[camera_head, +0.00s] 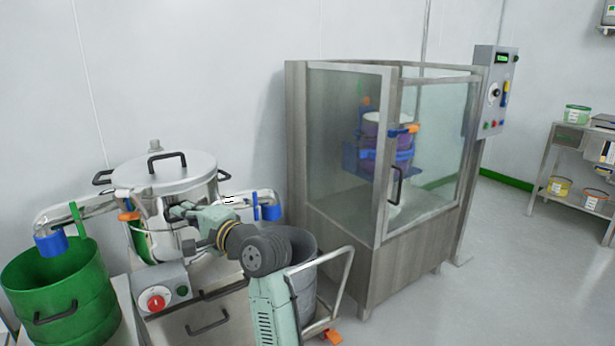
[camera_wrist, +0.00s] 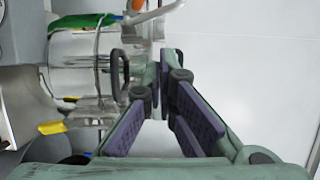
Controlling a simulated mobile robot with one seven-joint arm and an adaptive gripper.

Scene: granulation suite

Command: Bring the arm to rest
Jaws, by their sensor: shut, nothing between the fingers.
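My arm reaches from the bottom centre of the head view over to the steel vessel (camera_head: 200,190) at left. My gripper (camera_head: 176,212) is close in front of the vessel's side; I cannot tell whether it touches. In the wrist view my gripper (camera_wrist: 162,72) shows its two purple-padded fingers meeting at the far end, with nothing between them. The vessel has a lid (camera_head: 165,172) with dark handles on top.
A green bucket (camera_head: 60,300) stands left of the vessel, and a grey bin (camera_head: 302,285) sits behind my arm. A glass-fronted cabinet (camera_head: 405,260) stands to the right, its door closed. The floor (camera_head: 490,280) at right is clear up to a shelf rack (camera_head: 547,170).

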